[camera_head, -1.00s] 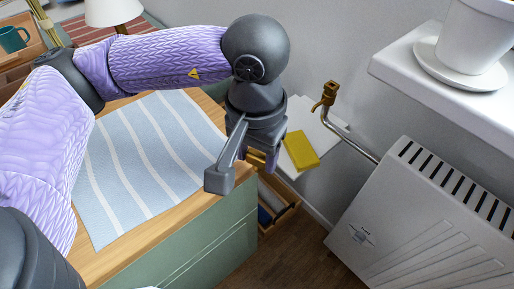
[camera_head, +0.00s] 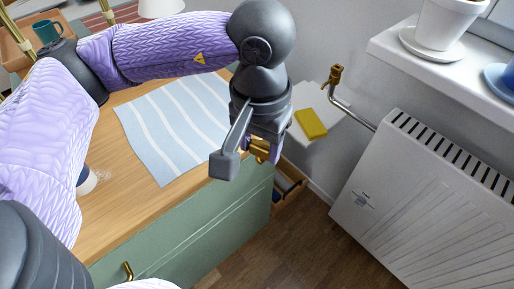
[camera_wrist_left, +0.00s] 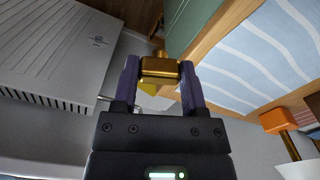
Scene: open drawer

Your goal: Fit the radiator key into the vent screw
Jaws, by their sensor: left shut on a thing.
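My left gripper (camera_head: 264,152) hangs past the right end of the green cabinet, pointing down. It is shut on a brass key-like piece (camera_head: 260,147), which shows in the left wrist view (camera_wrist_left: 160,68) as a block between the fingers with a short stem beyond. A brass fitting (camera_head: 336,74) sits on top of the bent pipe, right of and apart from the gripper. The white radiator (camera_head: 420,195) stands at the right and also shows in the left wrist view (camera_wrist_left: 65,50). I cannot make out a vent screw. My right gripper is not in view.
A yellow block (camera_head: 311,123) lies on a white surface (camera_head: 325,103) beside the pipe. An open drawer (camera_head: 289,190) is low behind the gripper. A striped cloth (camera_head: 175,120) lies on the cabinet top (camera_head: 125,205). A windowsill (camera_head: 425,60) with pots juts out above the radiator.

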